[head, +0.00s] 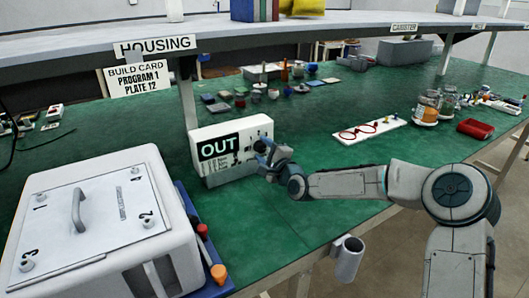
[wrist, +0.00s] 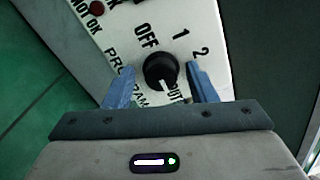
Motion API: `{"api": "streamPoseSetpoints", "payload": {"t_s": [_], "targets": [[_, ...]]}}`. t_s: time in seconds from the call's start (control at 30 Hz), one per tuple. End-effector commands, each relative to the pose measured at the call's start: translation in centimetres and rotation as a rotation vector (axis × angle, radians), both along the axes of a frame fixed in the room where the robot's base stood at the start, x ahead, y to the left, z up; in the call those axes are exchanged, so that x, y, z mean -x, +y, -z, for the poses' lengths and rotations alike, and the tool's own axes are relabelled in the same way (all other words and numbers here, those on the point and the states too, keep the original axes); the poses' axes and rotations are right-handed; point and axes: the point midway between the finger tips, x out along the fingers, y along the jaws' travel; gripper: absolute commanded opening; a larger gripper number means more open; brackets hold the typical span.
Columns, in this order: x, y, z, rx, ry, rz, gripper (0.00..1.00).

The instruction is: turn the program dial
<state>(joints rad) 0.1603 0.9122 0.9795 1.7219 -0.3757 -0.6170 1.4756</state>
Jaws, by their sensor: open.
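The program dial (wrist: 160,71) is a round black knob with a white pointer line, on a white panel (wrist: 105,45) in the wrist view. Its labels include OFF, 1, 2 and a partly hidden OUT. The pointer line aims down toward the OUT label. My gripper (wrist: 160,82) is open, with one blue finger on each side of the dial; I cannot tell whether either touches it. In the head view my gripper (head: 267,152) is at the right part of the white control box (head: 232,143) with the OUT sign, hiding the dial.
A build card (head: 136,79) reads PROGRAM 1, PLATE 12. A white lidded housing (head: 85,215) stands at the front left. A shelf (head: 250,38) runs above the green bench (head: 320,190). A white tray with red glasses (head: 367,131) and jars (head: 427,108) are to the right.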

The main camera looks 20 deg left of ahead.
Motion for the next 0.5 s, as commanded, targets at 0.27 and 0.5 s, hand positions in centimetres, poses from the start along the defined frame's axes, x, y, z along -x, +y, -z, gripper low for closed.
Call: {"api": "streamPoseSetpoints", "payload": {"t_s": [0.27,0.5], "targets": [[1.3,-1.6,-0.1,0.001,-0.002,0.001,0.51],[4.2,-5.2,0.0,0.001,0.000,0.003,0.51]]}}
